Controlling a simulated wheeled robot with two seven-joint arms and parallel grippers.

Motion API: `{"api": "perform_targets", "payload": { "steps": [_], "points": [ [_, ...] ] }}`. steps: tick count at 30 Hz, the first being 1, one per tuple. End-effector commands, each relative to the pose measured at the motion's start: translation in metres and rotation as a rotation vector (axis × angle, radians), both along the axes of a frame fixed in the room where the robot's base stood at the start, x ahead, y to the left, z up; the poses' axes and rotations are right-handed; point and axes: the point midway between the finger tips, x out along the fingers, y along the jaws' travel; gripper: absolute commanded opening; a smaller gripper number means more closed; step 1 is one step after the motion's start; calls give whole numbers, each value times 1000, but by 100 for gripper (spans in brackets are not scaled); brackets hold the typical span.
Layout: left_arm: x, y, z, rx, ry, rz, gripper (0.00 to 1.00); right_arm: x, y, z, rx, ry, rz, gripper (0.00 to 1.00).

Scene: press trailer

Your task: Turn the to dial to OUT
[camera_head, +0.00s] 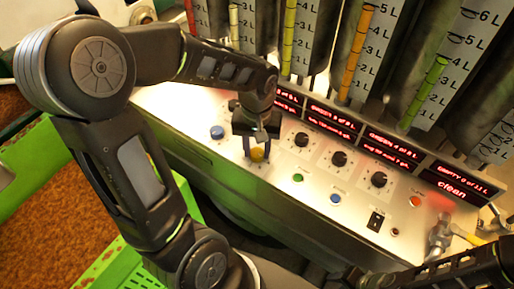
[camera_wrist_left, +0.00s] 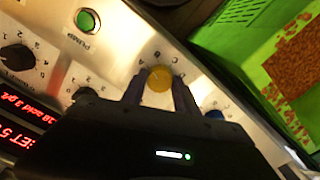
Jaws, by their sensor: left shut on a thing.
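A yellow dial (camera_head: 257,155) sits on the pale control panel (camera_head: 215,160). In the left wrist view the yellow dial (camera_wrist_left: 159,79) has small letters printed around it; its name and pointer cannot be read. My left gripper (camera_head: 256,148) comes down from above and is shut on this dial, one finger on each side, as the left wrist view (camera_wrist_left: 158,92) also shows. A blue dial (camera_head: 217,132) is to its left. I cannot read which one is labelled "to". My right gripper (camera_head: 358,279) is low at the right, partly cut off, its jaws unclear.
Black knobs (camera_head: 338,158), a green button (camera_head: 297,177) marked PUMP in the wrist view and a blue button (camera_head: 335,198) are to the right. Red displays (camera_head: 392,146) and graduated tubes (camera_head: 357,50) stand behind. A hammer-like tool (camera_head: 440,232) lies at the panel's right end.

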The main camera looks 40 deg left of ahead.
Motion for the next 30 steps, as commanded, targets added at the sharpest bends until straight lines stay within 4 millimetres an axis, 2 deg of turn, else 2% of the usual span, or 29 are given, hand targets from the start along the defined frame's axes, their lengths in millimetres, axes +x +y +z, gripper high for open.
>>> {"api": "perform_targets", "payload": {
  "steps": [30],
  "points": [
    [1,0,1,2,-2,-964,0,0,0,0,0,0,0,36]
  ]
}}
